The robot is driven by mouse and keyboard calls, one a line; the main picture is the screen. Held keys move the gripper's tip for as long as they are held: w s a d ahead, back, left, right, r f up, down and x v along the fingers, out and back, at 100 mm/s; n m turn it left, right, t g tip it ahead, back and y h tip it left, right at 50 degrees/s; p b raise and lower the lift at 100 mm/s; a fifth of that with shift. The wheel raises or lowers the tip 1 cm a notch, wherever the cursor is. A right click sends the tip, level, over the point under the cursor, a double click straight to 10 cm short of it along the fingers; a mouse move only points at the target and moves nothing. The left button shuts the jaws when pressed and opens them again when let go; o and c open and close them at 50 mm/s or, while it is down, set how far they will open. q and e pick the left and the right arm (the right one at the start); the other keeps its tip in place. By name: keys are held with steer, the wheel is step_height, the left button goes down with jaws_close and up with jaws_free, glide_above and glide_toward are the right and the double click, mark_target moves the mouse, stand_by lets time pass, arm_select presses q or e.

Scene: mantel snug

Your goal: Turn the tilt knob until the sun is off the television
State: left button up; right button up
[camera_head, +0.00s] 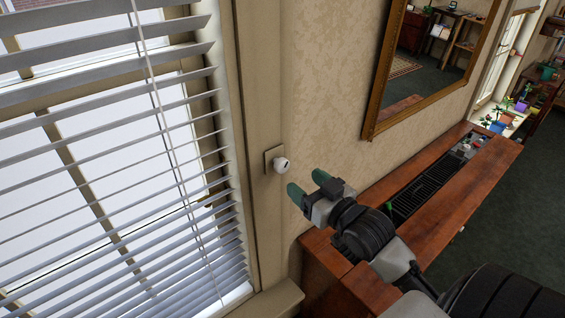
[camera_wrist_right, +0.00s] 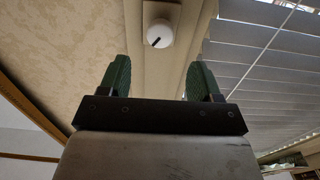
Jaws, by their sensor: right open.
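The tilt knob (camera_head: 281,164) is a small round white knob with a dark mark, on a beige plate on the window's right frame. In the right wrist view the knob (camera_wrist_right: 159,34) lies ahead of the fingertips, about midway between them. My right gripper (camera_head: 308,186) is open and empty, just right of the knob and apart from it. Its two green fingers (camera_wrist_right: 158,80) show spread in the wrist view. The white slatted blind (camera_head: 110,170) hangs at the left with its slats apart and bright light behind. No television can be made out. My left gripper is not in view.
A wooden mantel (camera_head: 455,190) with a dark grille runs along the wall below my right arm. A gilt-framed mirror (camera_head: 375,100) hangs above it. Potted plants (camera_head: 497,122) stand farther back at the right. The wall around the knob is clear.

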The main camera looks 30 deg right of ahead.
mark_target(284, 166)
steer(key=w, duration=0.2)
steer(key=w+p, duration=0.1)
steer(key=w, duration=0.2)
steer(key=w+p, duration=0.1)
steer(key=w, duration=0.1)
steer(key=shift+w+a+r, duration=0.1)
steer(key=shift+w+a, duration=0.2)
steer(key=shift+w, duration=0.6)
steer(key=c, duration=0.9)
steer(key=shift+r+m+p, duration=0.1)
steer(key=shift+m+p, duration=0.4)
steer(key=shift+p, duration=0.25)
steer(key=shift+m+p, duration=0.35)
steer(key=shift+m, duration=0.05)
steer(key=shift+f, duration=0.2)
steer(key=o, duration=0.9)
